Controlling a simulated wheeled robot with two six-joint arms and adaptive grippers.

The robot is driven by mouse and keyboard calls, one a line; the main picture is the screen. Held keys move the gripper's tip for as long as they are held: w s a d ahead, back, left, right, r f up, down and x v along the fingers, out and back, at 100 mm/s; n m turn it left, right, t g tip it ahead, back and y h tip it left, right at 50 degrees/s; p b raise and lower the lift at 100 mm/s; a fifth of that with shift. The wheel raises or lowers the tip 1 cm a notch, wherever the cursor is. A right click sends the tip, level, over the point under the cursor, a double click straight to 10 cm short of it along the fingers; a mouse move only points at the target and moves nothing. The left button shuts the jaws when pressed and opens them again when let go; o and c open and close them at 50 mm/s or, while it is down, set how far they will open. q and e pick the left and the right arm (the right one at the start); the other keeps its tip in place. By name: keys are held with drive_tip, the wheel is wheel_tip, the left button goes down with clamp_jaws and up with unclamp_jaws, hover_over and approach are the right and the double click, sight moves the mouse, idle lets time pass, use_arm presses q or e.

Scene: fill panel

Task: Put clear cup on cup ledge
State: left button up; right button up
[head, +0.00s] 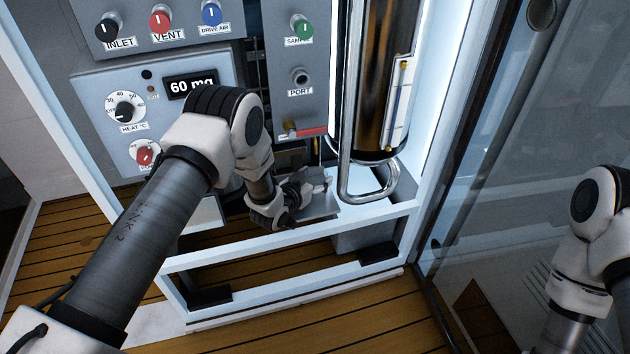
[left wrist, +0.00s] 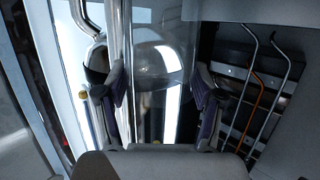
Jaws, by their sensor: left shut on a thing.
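My left gripper (head: 312,188) is low in the cabinet frame, below the sample port panel. It is shut on the clear cup (left wrist: 157,62), which shows between the two fingers (left wrist: 160,98) in the left wrist view. The cup is see-through, with bright metal showing through it. In the head view the cup is too small and too covered to make out well. A small grey ledge (head: 322,209) lies just under and beside the gripper; I cannot tell whether the cup touches it. My right gripper is out of view.
The sample port panel (head: 283,85) is above the gripper. A polished metal cylinder (head: 362,70) and a bent pipe (head: 369,194) stand close on its right. The white frame rail (head: 260,245) runs in front. A glass door (head: 500,150) is at right.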

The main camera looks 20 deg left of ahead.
use_arm(q)
drive_tip(key=shift+r, duration=0.15)
drive_tip(key=o, duration=1.1)
drive_tip(key=shift+f, duration=0.2)
